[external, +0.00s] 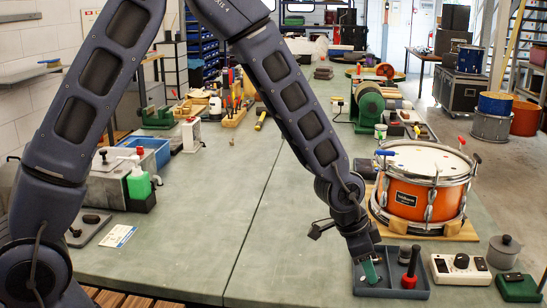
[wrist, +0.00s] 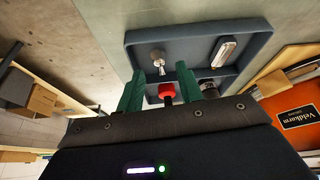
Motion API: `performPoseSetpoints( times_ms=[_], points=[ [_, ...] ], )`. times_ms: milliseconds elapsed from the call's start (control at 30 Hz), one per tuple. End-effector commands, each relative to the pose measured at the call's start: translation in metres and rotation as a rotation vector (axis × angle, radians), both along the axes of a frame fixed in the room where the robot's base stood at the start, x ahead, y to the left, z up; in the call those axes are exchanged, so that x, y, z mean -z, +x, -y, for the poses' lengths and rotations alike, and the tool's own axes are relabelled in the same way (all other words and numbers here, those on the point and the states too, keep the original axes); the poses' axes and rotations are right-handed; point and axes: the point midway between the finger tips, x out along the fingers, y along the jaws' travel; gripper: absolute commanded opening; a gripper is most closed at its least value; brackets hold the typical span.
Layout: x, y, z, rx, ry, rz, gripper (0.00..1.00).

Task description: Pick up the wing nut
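A small silvery metal piece (wrist: 158,59), which looks like the wing nut, is in a compartment of the grey divided tray (wrist: 133,39) in the wrist view. Its wings are too small to make out. My gripper (wrist: 160,86) is open, with its green fingers apart and pointing at the tray. The silvery piece shows just past the fingertips, between them and apart from both. In the external view my gripper (external: 371,272) is low over the left part of the tray (external: 392,292); I cannot clearly make out the wing nut there.
A pale metal bar (wrist: 224,49) and a dark knob (wrist: 208,88) are also in the tray. The orange drum (external: 412,198) stands just behind. The bench left of the tray is clear.

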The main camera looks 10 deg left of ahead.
Motion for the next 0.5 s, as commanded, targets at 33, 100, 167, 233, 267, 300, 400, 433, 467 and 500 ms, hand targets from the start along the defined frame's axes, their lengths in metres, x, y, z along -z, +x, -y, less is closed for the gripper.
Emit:
performPoseSetpoints(
  times_ms=[33,100,167,233,267,300,400,433,467,500],
  points=[
    [0.007,-0.001,0.003,0.002,0.001,-0.002,0.36],
    [0.014,0.000,0.006,0.001,0.000,-0.001,0.36],
    [0.017,0.001,0.007,0.000,0.000,0.000,0.36],
    [0.018,0.001,0.008,0.000,-0.001,0.000,0.36],
    [0.018,0.001,0.008,0.000,-0.001,0.000,0.36],
    [0.018,0.001,0.008,0.000,-0.001,0.001,0.36],
    [0.018,0.001,0.008,0.000,-0.001,0.000,0.36],
    [0.018,0.001,0.008,0.000,-0.001,0.000,0.30],
    [0.018,0.001,0.008,0.000,-0.001,0.000,0.25],
    [0.018,0.001,0.008,0.000,-0.001,0.000,0.17]
  ],
)
